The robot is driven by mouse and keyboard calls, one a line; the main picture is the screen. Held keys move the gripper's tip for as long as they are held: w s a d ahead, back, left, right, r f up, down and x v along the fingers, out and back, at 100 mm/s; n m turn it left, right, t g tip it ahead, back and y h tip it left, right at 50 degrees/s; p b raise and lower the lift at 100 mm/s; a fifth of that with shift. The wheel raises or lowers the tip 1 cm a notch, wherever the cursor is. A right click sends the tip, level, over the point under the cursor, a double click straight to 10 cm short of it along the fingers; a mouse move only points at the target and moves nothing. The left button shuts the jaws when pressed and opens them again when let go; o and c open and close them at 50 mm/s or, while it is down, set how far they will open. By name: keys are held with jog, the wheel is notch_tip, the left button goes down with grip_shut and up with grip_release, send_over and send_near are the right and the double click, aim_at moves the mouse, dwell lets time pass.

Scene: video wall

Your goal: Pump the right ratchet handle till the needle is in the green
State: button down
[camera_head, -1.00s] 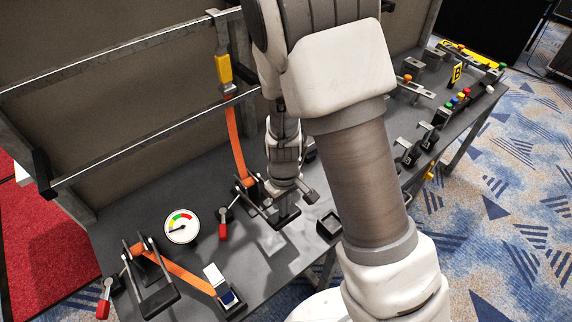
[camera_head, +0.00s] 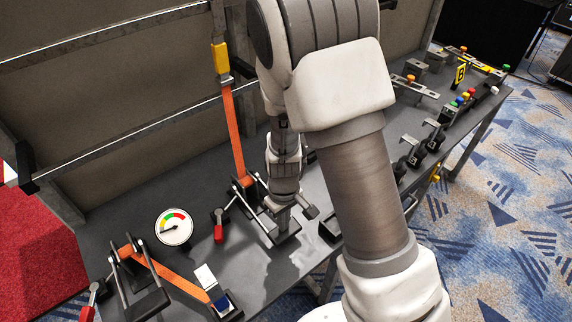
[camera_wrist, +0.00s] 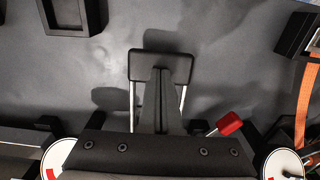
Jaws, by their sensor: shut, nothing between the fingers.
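The right ratchet's handle (camera_head: 288,238) has two metal bars and a black crosspiece, and it leans out over the bench front from its hinge below the vertical orange strap (camera_head: 233,135). My gripper (camera_head: 284,222) is shut and empty, with its fingertips at the crosspiece. In the wrist view the shut fingers (camera_wrist: 160,85) lie over the middle of the crosspiece (camera_wrist: 142,63); contact is not certain. The round white gauge (camera_head: 174,226) has green at upper left and red at upper right. Its needle points to the lower left, outside the green.
A red-gripped lever (camera_head: 218,232) stands just left of the handle. The left ratchet (camera_head: 145,292), with its own orange strap (camera_head: 180,278), sits at front left. Several clamps and coloured buttons (camera_head: 462,97) line the bench's right part. My arm hides the middle.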

jog(key=shift+f+b, duration=0.45)
jog(key=shift+f, duration=0.4)
notch_tip(320, 180, up, 10)
jog(key=p, duration=0.8)
jog(key=shift+r, duration=0.2)
jog(key=s+d+r+m+t+y, duration=0.1)
jog(key=d+r+m, duration=0.1)
jog(key=r, duration=0.7)
jog(key=s+d+r+m+t, duration=0.1)
jog(key=d+r+t, duration=0.1)
jog(key=r, duration=0.7)
jog(key=s+d+r+m+t, duration=0.1)
jog(key=s+d+r+m, duration=0.1)
jog(key=s+r, duration=0.3)
jog(key=s+d+r+m+t+h, duration=0.1)
jog(key=s+d+r, duration=0.3)
jog(key=s+r, duration=0.1)
jog(key=shift+s+d+r+m+t, duration=0.3)
jog(key=shift+d+r+m, duration=0.1)
jog(key=shift+r, duration=0.35)
